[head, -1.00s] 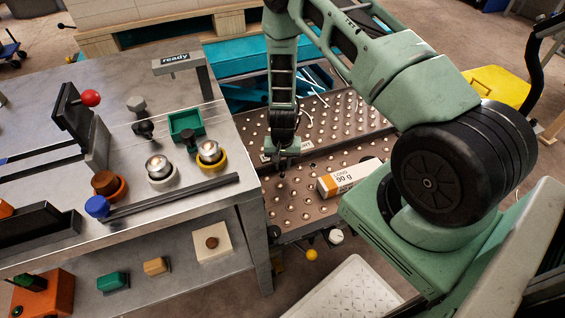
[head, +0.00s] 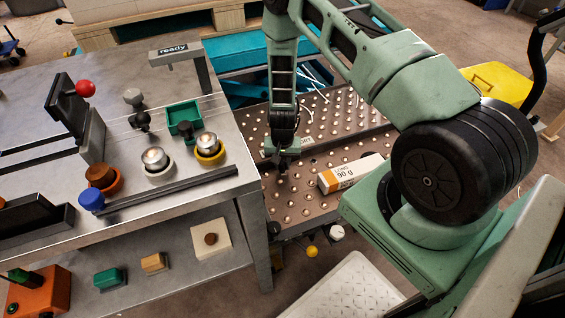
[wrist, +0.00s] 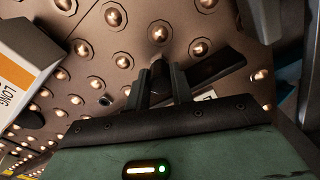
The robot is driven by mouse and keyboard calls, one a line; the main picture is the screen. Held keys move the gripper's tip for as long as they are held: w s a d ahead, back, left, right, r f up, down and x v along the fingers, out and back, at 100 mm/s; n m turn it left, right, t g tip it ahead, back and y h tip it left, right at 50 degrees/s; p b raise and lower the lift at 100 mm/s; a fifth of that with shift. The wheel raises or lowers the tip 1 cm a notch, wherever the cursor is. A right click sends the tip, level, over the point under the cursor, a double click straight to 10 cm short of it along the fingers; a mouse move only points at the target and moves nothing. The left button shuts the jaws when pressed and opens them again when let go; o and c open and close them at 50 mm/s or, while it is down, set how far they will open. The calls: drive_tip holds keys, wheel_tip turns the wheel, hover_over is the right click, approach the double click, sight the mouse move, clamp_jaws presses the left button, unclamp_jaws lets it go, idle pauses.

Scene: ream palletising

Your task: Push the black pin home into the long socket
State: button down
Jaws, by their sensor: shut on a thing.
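My gripper (head: 283,166) hangs low over the studded ball-transfer table. In the wrist view its two dark fingers (wrist: 158,88) are closed around a small dark upright piece, the black pin (wrist: 159,74). The pin's lower end is hidden or too dark to tell whether it is inside a hole. A long dark bar-like part (wrist: 217,65), possibly the long socket, lies just beyond the right finger. A partly hidden white label (wrist: 208,95) sits beside it. In the head view the socket cannot be told apart beneath the gripper.
A paper ream (head: 350,172) marked "LONG 90 g" lies on the ball table (head: 310,205), right of my gripper. The steel bench (head: 225,120) at left carries knobs, a green tray (head: 184,117) and a "ready" sign (head: 174,50). A yellow case (head: 497,82) stands behind my arm.

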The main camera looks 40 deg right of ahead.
sight(283, 162)
drive_tip(key=shift+f+b, duration=0.3)
drive_tip(key=shift+f, duration=0.2)
drive_tip(key=c, duration=1.1)
unclamp_jaws()
drive_tip(key=shift+c, duration=0.2)
wheel_tip(283, 162, up, 17)
drive_tip(key=p, duration=0.3)
drive_tip(key=shift+r, duration=0.2)
